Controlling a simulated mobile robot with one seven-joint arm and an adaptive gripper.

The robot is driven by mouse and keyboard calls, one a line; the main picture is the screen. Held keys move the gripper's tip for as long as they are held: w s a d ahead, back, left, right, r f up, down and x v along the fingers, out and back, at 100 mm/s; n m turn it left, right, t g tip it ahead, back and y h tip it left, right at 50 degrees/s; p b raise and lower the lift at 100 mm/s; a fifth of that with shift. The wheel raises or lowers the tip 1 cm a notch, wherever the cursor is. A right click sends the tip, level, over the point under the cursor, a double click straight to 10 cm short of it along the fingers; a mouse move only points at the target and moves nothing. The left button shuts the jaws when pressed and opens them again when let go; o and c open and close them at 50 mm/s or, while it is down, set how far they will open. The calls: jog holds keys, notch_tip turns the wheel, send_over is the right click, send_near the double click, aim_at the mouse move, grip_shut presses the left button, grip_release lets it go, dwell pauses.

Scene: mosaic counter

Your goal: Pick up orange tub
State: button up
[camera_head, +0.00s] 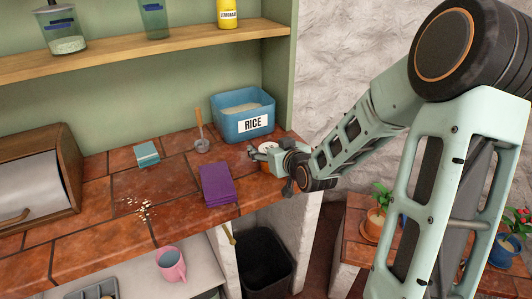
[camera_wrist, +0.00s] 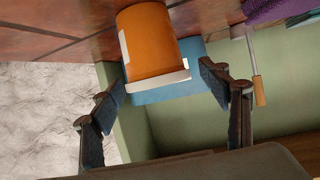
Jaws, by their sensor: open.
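The orange tub (camera_wrist: 152,42) has a white rim and a white label patch, and it stands on the tiled counter. In the wrist view, which is upside down, my gripper (camera_wrist: 163,80) is open, with one dark finger on each side of the tub's rim end. No finger clearly touches it. In the head view my gripper (camera_head: 266,158) is at the counter's right end and hides most of the orange tub (camera_head: 268,148).
A blue rice bin (camera_head: 240,121) stands just behind the tub. A purple folded cloth (camera_head: 217,185), a metal scoop (camera_head: 202,145) and a teal box (camera_head: 146,154) lie to the left. Crumbs (camera_head: 144,208) are scattered nearer the front edge. A black bin (camera_head: 264,262) is below.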

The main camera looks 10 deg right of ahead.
jog(key=shift+s+r, duration=0.1)
jog(key=shift+c, duration=1)
jog(key=c, duration=1.2)
jog(key=shift+r, duration=0.1)
